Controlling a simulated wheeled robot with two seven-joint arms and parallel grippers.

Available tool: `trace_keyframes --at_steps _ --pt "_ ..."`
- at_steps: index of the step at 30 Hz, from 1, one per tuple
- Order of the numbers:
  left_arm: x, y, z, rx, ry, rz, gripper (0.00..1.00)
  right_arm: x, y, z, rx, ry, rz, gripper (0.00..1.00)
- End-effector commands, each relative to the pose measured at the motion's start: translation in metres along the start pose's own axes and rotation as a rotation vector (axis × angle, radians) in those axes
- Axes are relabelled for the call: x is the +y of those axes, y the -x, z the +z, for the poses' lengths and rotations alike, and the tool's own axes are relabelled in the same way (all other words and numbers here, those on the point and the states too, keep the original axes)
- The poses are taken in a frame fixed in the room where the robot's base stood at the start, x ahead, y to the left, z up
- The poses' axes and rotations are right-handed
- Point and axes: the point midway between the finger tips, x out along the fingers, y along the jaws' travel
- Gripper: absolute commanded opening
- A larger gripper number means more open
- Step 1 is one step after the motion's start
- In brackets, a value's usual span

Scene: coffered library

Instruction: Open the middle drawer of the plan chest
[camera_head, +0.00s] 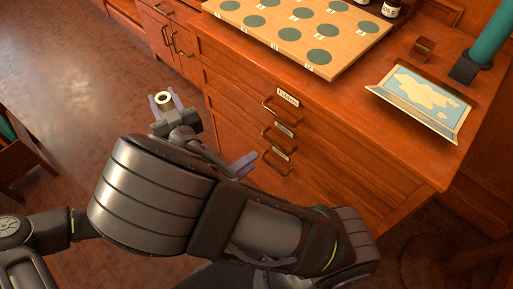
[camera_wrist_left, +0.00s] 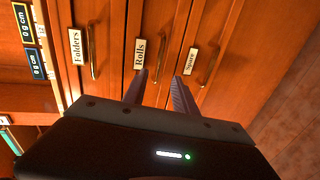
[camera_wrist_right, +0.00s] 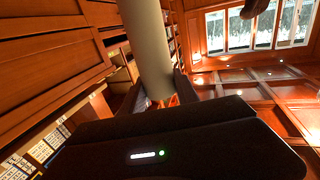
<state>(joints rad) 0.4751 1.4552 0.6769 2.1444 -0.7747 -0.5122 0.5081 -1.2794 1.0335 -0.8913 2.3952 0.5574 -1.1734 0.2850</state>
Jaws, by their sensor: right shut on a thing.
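The plan chest (camera_head: 350,165) has three labelled drawers, all looking shut. The middle drawer (camera_wrist_left: 158,20) is labelled Rolls and has a brass bar handle (camera_head: 277,137). My left gripper (camera_head: 243,165) is in front of the lower drawers. In the left wrist view its two fingers (camera_wrist_left: 159,73) stand apart, with the lower end of the Rolls handle showing between the tips; whether they reach it I cannot tell. My right gripper (camera_head: 168,103) is shut on a pale tube (camera_wrist_right: 147,45), seen end-on in the head view (camera_head: 162,99), left of the chest.
The chest top carries a board with dark discs (camera_head: 300,30), a framed map (camera_head: 420,95), a small brown block (camera_head: 423,48) and a teal cylinder (camera_head: 492,40). A chair (camera_head: 20,155) stands at left. The floor between (camera_head: 75,70) is clear.

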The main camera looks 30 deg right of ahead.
Motion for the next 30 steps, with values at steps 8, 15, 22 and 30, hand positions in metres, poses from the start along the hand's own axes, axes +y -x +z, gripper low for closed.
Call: trace_keyframes --at_steps 8,15,22,30 --pt "0.001 0.001 0.000 0.002 0.047 0.007 0.33 0.000 0.000 -0.001 0.000 0.000 0.000 0.00" --pt "0.001 -0.001 0.000 0.001 0.046 0.006 0.33 0.000 0.000 -0.001 0.000 0.000 0.000 0.00" --pt "0.001 -0.023 0.001 -0.001 0.046 0.006 0.33 0.000 0.000 0.000 0.000 0.000 0.000 0.00" --pt "0.001 -0.074 0.001 -0.001 0.044 0.007 0.33 0.000 0.000 0.001 0.000 0.000 0.000 0.00"
